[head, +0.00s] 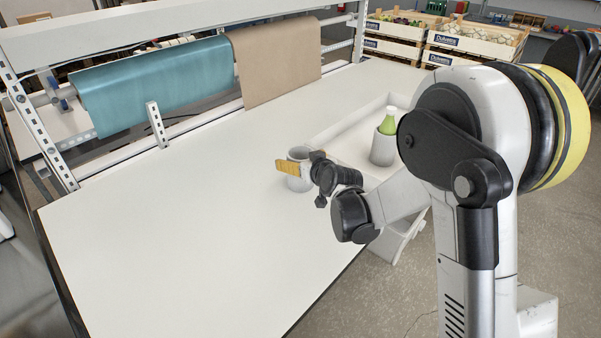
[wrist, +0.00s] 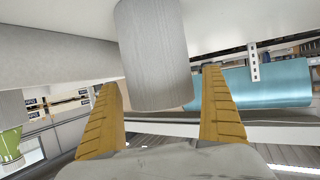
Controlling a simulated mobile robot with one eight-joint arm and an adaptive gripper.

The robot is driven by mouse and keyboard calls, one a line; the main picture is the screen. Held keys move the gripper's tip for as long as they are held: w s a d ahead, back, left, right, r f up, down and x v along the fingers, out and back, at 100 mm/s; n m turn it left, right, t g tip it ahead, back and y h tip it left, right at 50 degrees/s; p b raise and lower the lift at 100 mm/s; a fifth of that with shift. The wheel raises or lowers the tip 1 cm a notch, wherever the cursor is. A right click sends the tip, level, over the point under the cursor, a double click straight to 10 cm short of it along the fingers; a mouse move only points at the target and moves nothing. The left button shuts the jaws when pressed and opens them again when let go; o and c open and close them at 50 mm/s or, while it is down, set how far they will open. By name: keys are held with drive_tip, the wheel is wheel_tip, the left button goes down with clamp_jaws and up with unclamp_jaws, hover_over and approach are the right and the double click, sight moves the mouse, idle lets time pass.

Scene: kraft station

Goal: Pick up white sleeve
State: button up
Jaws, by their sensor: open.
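The white sleeve (head: 299,184) is a pale grey-white upright cylinder, open at the top, standing on the white table near its right side. In the wrist view the sleeve (wrist: 155,50) appears upside down, between my two yellow fingers. My gripper (head: 296,167) is open, with one finger on each side of the sleeve. I see a gap on the right side in the wrist view; whether the left finger touches I cannot tell. In the head view the gripper hides part of the sleeve's side.
A second pale cylinder (head: 382,151) holding a green bottle (head: 388,122) stands in a white tray (head: 350,131) to the right. Rolls of teal (head: 160,85) and brown (head: 275,60) material hang on the rack behind. The table's left and middle (head: 180,220) are clear.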

drive_tip(key=c, duration=0.8)
drive_tip(key=shift+r, duration=0.1)
